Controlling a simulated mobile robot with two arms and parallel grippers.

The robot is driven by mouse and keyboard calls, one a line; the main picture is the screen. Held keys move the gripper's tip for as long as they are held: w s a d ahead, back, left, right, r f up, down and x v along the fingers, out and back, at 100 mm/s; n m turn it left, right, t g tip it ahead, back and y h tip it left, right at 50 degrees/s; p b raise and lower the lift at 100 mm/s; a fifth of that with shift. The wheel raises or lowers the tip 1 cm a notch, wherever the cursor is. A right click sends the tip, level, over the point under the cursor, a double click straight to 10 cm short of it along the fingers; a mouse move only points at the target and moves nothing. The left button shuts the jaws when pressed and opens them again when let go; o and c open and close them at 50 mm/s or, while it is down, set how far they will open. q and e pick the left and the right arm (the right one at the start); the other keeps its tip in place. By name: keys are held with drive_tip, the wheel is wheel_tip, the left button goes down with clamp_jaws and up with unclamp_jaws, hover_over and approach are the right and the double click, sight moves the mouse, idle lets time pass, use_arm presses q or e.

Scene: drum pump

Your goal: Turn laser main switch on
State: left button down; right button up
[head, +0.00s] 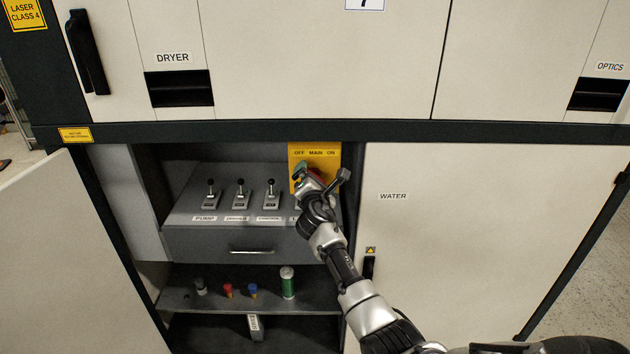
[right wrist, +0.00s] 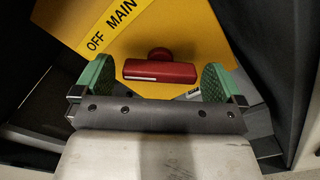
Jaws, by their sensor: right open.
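The laser main switch is a red handle (right wrist: 160,70) on a yellow panel (head: 314,154) marked OFF, MAIN and ON. The panel also fills the top of the right wrist view (right wrist: 195,40). There the red handle lies crosswise between the two green fingers of my right gripper (right wrist: 158,80), with gaps at both ends. My right gripper (head: 310,176) is open at the panel in the head view and hides most of the handle. My left gripper is not in view.
Several black-knobbed levers (head: 241,188) stand on a grey console left of the panel. A shelf (head: 190,300) below holds small bottles and a green can (head: 288,282). The WATER door (head: 480,230) is shut at right; an open door (head: 60,260) stands at left.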

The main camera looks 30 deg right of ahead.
drive_tip(key=c, duration=0.8)
drive_tip(key=shift+f+m, duration=0.1)
drive_tip(key=shift+m, duration=0.2)
drive_tip(key=shift+f+m+b, duration=0.15)
drive_tip(key=shift+m+b, duration=5)
drive_tip(key=shift+m, duration=3.45)
drive_tip(key=o, duration=0.8)
